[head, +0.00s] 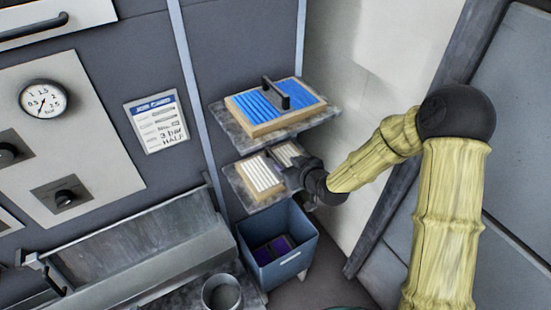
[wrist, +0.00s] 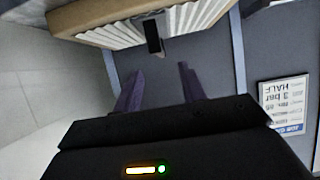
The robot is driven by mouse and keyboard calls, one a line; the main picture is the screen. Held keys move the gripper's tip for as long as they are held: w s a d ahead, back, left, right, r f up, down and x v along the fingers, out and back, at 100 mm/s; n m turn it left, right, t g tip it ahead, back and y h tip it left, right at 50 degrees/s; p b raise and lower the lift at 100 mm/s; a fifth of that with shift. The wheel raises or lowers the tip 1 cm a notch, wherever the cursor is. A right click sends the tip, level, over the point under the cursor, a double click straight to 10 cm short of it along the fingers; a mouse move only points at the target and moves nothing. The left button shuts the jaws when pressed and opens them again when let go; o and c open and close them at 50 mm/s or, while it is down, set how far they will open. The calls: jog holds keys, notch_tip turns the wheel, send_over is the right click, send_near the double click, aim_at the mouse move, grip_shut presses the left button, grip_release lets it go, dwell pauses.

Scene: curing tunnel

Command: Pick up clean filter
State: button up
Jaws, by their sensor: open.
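A white pleated filter in a tan frame (head: 262,176) lies on the lower shelf (head: 240,192) in the head view. My gripper (head: 303,170) is at its right end and hides part of it. In the wrist view the white filter (wrist: 108,30) fills the top, with a black handle (wrist: 153,36) on it. My gripper (wrist: 158,85) is open there, its two fingers apart and empty, with the handle beyond and roughly between the tips. A blue pleated filter (head: 252,106) with a black handle lies on the upper shelf (head: 318,116).
A blue-grey bin (head: 285,266) holding dark purple items stands below the shelves. A metal trough (head: 140,255) and a round cup (head: 222,293) are at lower left. A job card (head: 157,123) reads "3 bar HALF"; a gauge (head: 42,98) is left of it. The upper shelf overhangs nearby.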

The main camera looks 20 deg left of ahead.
aim_at(276, 159)
jog(key=b+x, duration=0.1)
jog(key=x, duration=0.4)
jog(key=shift+w+f+b, duration=0.15)
jog(key=shift+f+b, duration=0.05)
jog(key=shift+b, duration=0.15)
jog(key=shift+w+a+f+b, duration=0.2)
jog(key=shift+w+a+b, duration=0.25)
jog(key=shift+a, duration=0.15)
grip_shut()
jog(key=shift+r, duration=0.1)
jog(key=shift+r+p, duration=1.3)
jog(key=shift+r, duration=1.15)
jog(key=shift+r+p, duration=0.65)
jog(key=shift+r, duration=0.65)
